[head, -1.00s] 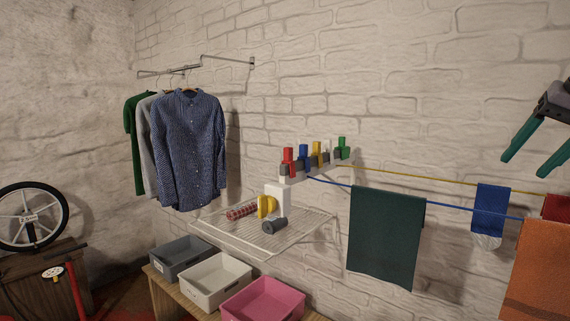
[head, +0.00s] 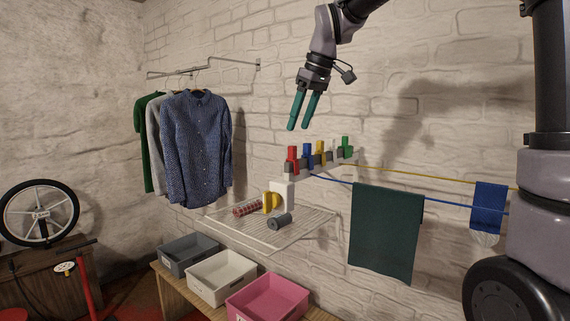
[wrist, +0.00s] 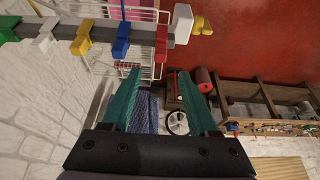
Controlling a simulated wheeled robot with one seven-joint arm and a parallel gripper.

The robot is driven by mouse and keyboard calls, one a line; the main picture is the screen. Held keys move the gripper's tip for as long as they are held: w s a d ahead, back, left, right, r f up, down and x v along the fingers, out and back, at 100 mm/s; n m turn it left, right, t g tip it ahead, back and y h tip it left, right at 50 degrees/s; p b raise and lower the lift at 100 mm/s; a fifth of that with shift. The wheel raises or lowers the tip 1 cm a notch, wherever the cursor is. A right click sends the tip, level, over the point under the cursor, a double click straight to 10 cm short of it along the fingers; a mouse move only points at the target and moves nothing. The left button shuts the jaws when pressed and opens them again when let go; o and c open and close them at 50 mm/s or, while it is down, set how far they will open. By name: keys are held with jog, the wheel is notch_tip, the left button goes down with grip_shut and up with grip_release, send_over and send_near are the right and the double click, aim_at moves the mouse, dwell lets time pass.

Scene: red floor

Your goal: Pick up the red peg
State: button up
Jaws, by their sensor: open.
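The red peg (head: 293,156) stands upright at the left end of a grey rail on the wall, in a row with blue, yellow, white and green pegs. It also shows in the wrist view (wrist: 161,42), just beyond the fingertips. My gripper (head: 299,126) has green fingers pointing down. It appears above the red peg in the head view, with a gap between them. In the wrist view my gripper (wrist: 159,75) is open, with nothing between its fingers.
The blue peg (head: 308,154) is close beside the red one. A wire shelf (head: 250,239) with a yellow piece and rolls sits below. Clotheslines with a dark green towel (head: 383,230) run right. Shirts (head: 196,143) hang left; bins (head: 215,277) stand below.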

aim_at(293, 146)
jog(key=x, duration=0.7)
jog(key=shift+f, duration=0.45)
jog(key=shift+c, duration=0.3)
grip_shut()
